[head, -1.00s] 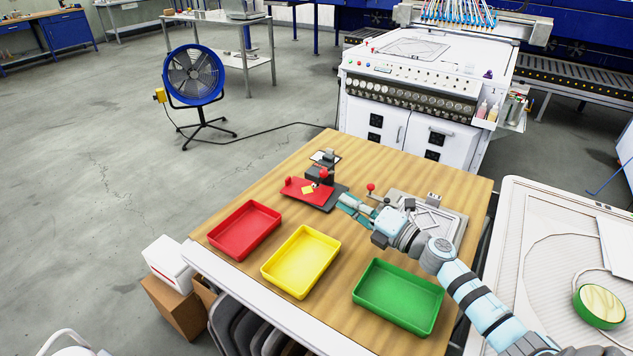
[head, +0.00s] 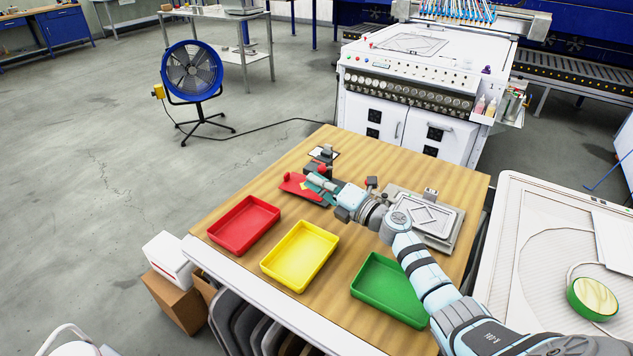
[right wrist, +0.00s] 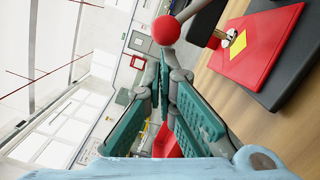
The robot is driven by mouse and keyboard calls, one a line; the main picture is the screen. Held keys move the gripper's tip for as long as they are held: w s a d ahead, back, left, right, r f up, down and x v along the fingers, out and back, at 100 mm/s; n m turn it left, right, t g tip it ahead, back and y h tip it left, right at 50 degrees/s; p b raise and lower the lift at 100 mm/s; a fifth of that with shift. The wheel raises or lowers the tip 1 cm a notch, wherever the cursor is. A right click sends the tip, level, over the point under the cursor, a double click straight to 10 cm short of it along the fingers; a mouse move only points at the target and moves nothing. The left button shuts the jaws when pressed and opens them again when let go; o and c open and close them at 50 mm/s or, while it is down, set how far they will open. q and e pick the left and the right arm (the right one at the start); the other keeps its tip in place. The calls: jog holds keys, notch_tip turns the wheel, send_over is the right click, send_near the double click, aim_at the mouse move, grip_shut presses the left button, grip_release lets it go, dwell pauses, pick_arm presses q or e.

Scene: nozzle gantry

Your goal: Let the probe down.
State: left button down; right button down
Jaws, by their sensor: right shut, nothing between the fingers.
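The test stand with a dark upright post (head: 324,156) stands near the back of the wooden table. Its red plate (head: 292,184) carries a yellow square, seen clearly in the right wrist view (right wrist: 237,46). A red ball knob (right wrist: 166,29) shows just past my fingertips in the right wrist view. My right gripper (head: 314,182) is at the stand, in front of the post, and hides part of the plate. Its green fingers (right wrist: 160,85) are shut with nothing between them. I cannot tell whether they touch the knob. My left gripper is out of view.
A red tray (head: 244,245), a yellow tray (head: 325,264) and a green tray (head: 362,303) line the table's front.

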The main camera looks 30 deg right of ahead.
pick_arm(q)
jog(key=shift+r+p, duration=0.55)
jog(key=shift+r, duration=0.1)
pick_arm(e)
jog(key=shift+d+r+m, duration=0.1)
jog(key=shift+r+m, duration=0.25)
jog(key=shift+m, duration=0.05)
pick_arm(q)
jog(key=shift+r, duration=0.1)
